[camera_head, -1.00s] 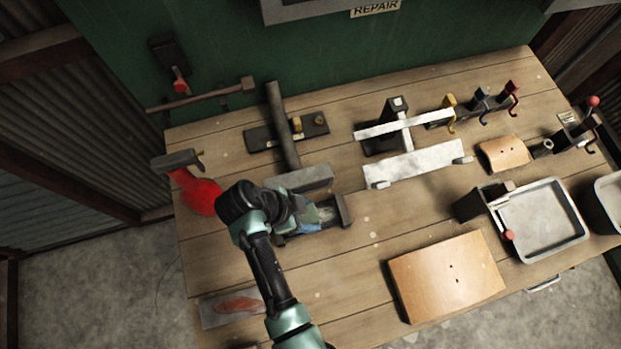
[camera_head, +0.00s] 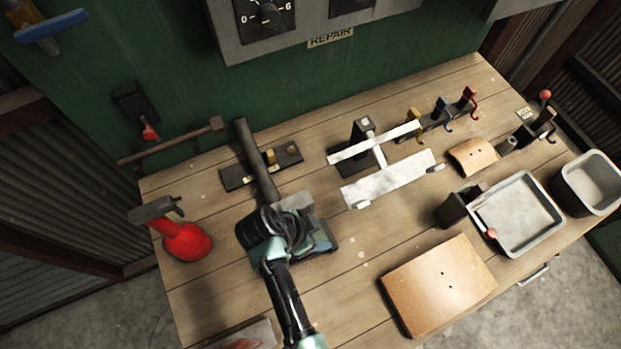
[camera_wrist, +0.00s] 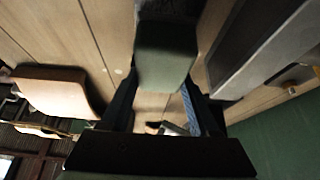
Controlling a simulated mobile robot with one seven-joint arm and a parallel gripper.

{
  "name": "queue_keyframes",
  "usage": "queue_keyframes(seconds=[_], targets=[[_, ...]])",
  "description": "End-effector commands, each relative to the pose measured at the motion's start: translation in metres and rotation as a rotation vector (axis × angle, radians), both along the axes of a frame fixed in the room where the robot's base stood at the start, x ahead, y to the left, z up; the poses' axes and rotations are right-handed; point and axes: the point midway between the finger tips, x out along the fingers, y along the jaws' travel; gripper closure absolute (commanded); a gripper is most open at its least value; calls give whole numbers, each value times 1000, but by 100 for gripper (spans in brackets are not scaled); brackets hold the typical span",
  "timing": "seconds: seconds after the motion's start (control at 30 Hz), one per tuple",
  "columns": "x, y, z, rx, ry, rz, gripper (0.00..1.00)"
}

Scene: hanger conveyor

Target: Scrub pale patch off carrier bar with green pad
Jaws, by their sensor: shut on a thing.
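My gripper (camera_head: 295,235) is over the left part of the workbench, just in front of a grey metal block (camera_head: 300,201) at the foot of a dark upright. In the wrist view my gripper (camera_wrist: 162,95) is shut on the green pad (camera_wrist: 165,58), with its rough dark end (camera_wrist: 168,10) pointing away from the fingers. A dark, low metal piece (camera_head: 322,247), possibly the carrier bar, shows beside the gripper in the head view. My arm covers most of it. I cannot make out the pale patch or whether the pad touches the bar.
A red-bodied tool (camera_head: 187,243) stands at the left edge. A wooden panel (camera_head: 440,285) lies front right, near a grey tray (camera_head: 518,215) and bin (camera_head: 590,185). Bare planks lie around (camera_head: 350,262).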

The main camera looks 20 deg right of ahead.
Motion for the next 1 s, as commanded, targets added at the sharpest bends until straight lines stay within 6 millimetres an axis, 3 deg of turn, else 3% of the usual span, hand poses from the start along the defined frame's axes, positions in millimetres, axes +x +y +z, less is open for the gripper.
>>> queue_keyframes(seconds=[0.03, 0.07, 0.47, 1.0], targets=[[-4, -15, 1, -20, 4, -21, 100], [-4, -16, 1, -20, 4, -21, 100], [-4, -18, 4, -20, 4, -22, 100], [-2, -14, 57, -16, 1, -15, 100]])
